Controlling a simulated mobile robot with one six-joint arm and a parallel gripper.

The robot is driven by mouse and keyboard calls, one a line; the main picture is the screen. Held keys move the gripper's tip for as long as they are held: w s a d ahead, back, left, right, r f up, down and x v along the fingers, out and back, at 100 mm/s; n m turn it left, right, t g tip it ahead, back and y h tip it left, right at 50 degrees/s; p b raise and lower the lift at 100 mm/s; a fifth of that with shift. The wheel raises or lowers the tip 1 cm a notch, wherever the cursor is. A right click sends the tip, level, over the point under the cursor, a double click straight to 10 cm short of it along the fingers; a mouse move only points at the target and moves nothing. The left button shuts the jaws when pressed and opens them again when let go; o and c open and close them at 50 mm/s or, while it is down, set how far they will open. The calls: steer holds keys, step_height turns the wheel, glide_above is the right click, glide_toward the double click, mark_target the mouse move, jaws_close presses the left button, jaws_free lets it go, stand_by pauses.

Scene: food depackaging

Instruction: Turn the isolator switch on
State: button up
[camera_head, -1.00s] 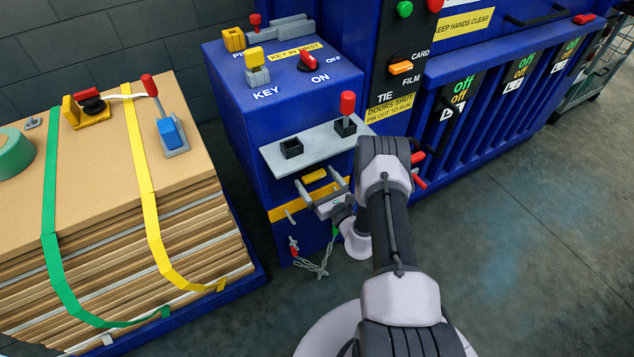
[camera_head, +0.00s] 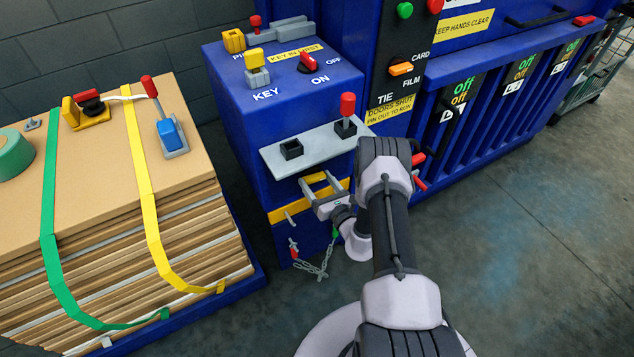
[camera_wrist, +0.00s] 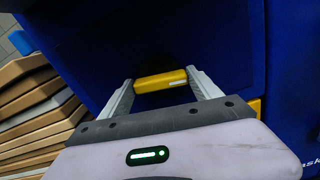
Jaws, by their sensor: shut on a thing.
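The isolator switch is a red rotary knob (camera_head: 311,62) on top of the blue cabinet (camera_head: 232,75), between the printed words OFF and ON. Which word it points to is hard to tell. A yellow key piece (camera_head: 255,58) stands near the word KEY. My gripper (camera_head: 319,184) is low in front of the cabinet, below the grey shelf and well away from the switch. Its fingers are shut on a yellow bar (camera_wrist: 161,80), which shows between the fingertips in the wrist view, against the blue front. Whether the bar is fixed there is unclear.
A grey shelf (camera_head: 270,160) with a red-topped lever (camera_head: 347,108) and a black socket (camera_head: 291,149) juts out above my gripper. A chain (camera_head: 318,268) hangs below. Strapped cardboard (camera_head: 95,145) stands left. The floor at right is clear.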

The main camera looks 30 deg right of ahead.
steer(key=m, duration=0.4)
steer(key=shift+f+b, duration=0.1)
steer(key=shift+b, duration=0.3)
steer(key=m, duration=0.8)
steer(key=shift+b, duration=0.4)
steer(key=shift+f+m, duration=0.1)
steer(key=shift+m, duration=2)
steer(key=o, duration=1.4)
steer(key=shift+s+d, duration=0.1)
